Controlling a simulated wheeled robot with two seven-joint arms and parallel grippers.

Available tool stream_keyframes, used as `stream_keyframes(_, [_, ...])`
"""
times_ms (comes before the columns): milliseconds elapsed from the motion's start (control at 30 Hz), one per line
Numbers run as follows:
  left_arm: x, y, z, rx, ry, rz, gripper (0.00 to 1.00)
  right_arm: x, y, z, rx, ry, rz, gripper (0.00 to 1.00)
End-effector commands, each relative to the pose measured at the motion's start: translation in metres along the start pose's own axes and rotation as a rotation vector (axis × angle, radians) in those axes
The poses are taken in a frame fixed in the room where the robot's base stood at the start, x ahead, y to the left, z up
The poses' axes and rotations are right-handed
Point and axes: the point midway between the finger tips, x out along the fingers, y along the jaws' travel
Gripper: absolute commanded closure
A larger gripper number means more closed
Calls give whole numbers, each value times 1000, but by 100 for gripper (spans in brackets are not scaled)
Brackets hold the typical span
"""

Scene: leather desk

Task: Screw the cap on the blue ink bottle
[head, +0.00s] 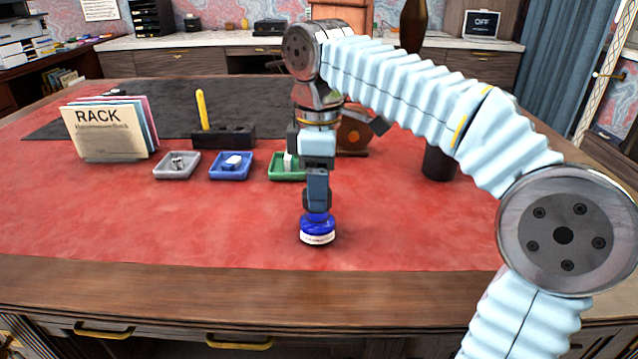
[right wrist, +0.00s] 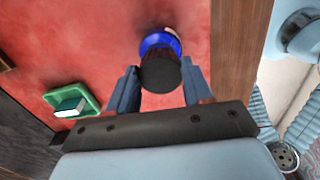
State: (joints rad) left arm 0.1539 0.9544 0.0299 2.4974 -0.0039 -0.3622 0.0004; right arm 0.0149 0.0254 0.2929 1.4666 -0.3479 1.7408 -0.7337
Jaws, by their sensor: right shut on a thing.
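The blue ink bottle (head: 318,236) stands upright on the red leather near the desk's front edge, with a white label band. In the right wrist view its blue glass (right wrist: 153,43) shows beyond a dark round cap (right wrist: 161,75). My right gripper (head: 317,202) points straight down over the bottle and is shut on the cap. In the right wrist view the right gripper's fingers (right wrist: 160,88) sit on either side of the cap. The cap is at the bottle's mouth; I cannot tell how far it is seated. My left gripper is not in view.
Left of the bottle are a grey tray (head: 160,172), a blue tray (head: 247,176) and a green tray (head: 276,177), each holding something small. Behind are a RACK folder stand (head: 110,133) and a black holder (head: 238,138). A dark cup (head: 438,163) stands right. The front left leather is clear.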

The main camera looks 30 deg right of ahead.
Motion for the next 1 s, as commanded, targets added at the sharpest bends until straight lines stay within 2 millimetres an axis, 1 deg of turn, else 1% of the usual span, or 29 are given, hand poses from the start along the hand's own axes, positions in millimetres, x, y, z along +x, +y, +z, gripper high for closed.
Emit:
stream_keyframes(500, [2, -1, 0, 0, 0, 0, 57, 7, 0, 0, 0, 1, 1, 78])
stream_keyframes(1000, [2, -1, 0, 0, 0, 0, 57, 7, 0, 0, 0, 0, 0, 78])
